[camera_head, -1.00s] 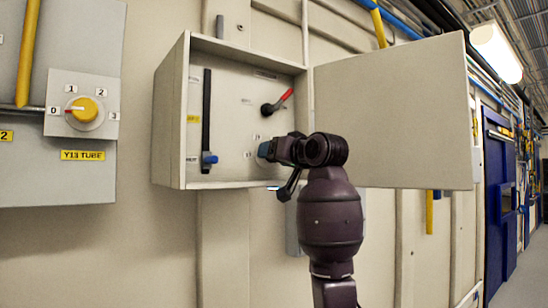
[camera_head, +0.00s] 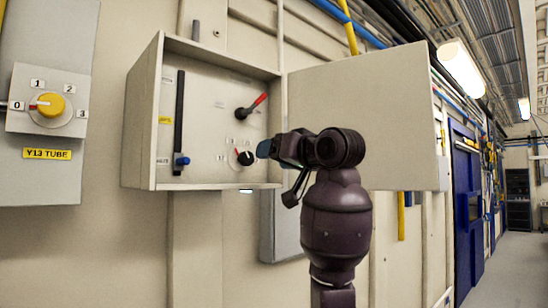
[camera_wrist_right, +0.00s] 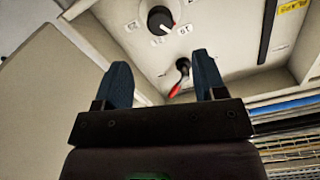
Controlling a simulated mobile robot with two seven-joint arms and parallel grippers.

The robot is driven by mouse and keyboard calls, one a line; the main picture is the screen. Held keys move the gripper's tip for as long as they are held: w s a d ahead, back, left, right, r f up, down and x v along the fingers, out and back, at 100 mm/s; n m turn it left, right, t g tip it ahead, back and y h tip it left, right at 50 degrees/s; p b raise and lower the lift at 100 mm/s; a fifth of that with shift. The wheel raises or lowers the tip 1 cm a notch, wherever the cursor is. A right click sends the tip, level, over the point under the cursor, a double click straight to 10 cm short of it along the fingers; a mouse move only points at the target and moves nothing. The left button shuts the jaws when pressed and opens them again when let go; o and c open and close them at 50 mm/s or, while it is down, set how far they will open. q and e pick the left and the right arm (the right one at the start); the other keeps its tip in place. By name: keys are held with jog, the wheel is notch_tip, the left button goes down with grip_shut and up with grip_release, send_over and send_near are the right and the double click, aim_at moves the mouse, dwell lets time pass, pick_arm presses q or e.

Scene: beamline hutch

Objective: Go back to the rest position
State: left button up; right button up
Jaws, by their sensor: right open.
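My right gripper (camera_head: 264,148) is open and empty in the head view, in front of the right edge of an open wall box (camera_head: 143,120). Its two blue fingers (camera_wrist_right: 162,75) show apart in the right wrist view, with nothing between them touching. A black knob (camera_head: 245,158) in the box is just left of the fingertips and clear of them. The knob also shows in the wrist view (camera_wrist_right: 160,20), beyond the fingers. My left gripper is in neither view.
The box holds a red-tipped lever (camera_head: 252,106) and a blue-handled slider (camera_head: 180,160). Its open door (camera_head: 365,110) stands behind my right arm. A yellow rotary switch (camera_head: 51,105) is at far left. Clear floor (camera_head: 515,270) shows at right.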

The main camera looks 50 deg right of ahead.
jog(key=shift+w, duration=0.1)
